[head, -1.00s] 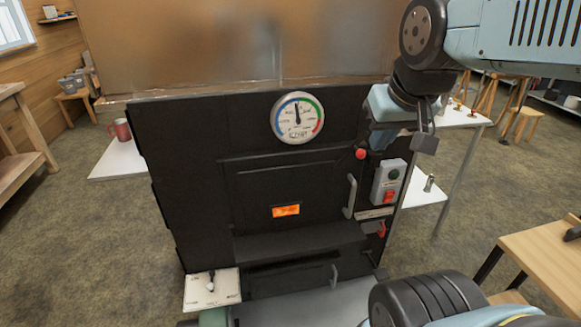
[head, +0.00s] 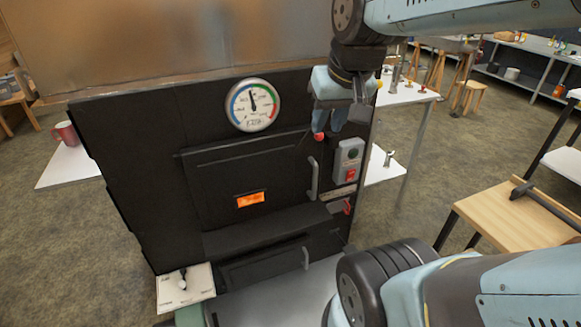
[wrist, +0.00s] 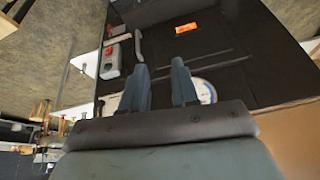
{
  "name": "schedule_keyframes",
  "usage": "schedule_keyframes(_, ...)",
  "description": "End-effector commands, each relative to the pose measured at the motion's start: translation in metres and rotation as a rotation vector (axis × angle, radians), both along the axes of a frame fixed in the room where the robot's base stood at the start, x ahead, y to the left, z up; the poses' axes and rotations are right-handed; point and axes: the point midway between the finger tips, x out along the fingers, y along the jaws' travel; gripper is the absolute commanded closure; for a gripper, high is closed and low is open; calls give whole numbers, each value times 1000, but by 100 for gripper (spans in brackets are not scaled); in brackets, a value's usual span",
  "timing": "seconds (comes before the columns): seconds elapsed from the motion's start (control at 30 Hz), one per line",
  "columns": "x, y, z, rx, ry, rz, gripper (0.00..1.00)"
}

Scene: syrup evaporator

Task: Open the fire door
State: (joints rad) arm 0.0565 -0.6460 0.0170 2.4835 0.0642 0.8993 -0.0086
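The fire door (head: 215,180) is a black panel in the front of the black evaporator and looks shut. It has a small glowing orange window (head: 250,200) and an upright grey handle (head: 312,178) at its right side. My gripper (head: 332,130) is above and slightly right of the handle, apart from it, with its fingers pointing down. In the wrist view, my gripper (wrist: 160,85) shows two blue fingers apart with nothing between them. The handle (wrist: 138,46) shows beyond the fingertips, and the orange window (wrist: 186,28) is to its right.
A round gauge (head: 253,105) is above the door. A red knob (head: 318,136) is close by my fingers. A switch box (head: 348,160) and a red lever (head: 347,206) are right of the handle. A lower door handle (head: 305,258) and a wooden stool (head: 510,225) also show.

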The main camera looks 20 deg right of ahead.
Motion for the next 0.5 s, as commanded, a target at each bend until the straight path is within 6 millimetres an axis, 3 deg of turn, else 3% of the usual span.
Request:
schedule_keyframes(0.13,20,-1,-21,70,104,-71,57)
schedule_keyframes(0.5,65,-7,-72,284,325,-251,57)
